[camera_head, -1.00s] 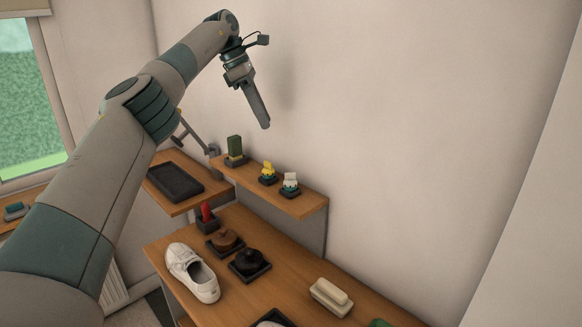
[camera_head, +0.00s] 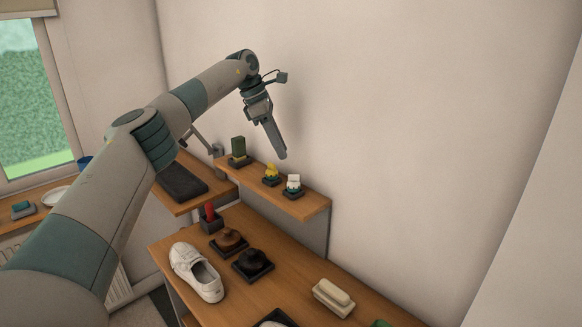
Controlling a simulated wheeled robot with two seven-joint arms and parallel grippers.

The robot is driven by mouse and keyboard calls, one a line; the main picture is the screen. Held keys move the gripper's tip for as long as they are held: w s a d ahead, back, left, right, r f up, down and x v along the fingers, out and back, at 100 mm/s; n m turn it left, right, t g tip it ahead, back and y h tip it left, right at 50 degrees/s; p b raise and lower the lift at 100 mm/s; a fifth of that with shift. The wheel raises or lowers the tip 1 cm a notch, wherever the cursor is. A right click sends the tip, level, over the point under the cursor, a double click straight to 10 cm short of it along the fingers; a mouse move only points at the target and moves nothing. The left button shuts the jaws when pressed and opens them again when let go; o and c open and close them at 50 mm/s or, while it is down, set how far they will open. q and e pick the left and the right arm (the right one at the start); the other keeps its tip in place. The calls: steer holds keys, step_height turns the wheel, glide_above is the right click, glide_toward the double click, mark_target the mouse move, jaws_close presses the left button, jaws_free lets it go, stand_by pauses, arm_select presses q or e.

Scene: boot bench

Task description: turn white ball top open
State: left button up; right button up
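My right gripper is not in view.
A green block (camera_head: 238,148) stands farther left on the shelf (camera_head: 312,207). On the lower bench are a white shoe (camera_head: 196,273), a brown knob (camera_head: 229,239), a black knob (camera_head: 253,261), a red item (camera_head: 209,211) and a cream brush (camera_head: 333,296). The wall is close behind.

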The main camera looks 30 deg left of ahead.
mark_target(293, 175)
arm_select(q)
steer(key=p+x, duration=0.3)
steer(key=x, duration=0.4)
steer(key=shift+d+f, duration=0.15)
steer(key=shift+f, duration=0.1)
steer(key=shift+w+d+f, duration=0.1)
steer(key=shift+f, duration=0.3)
jaws_close()
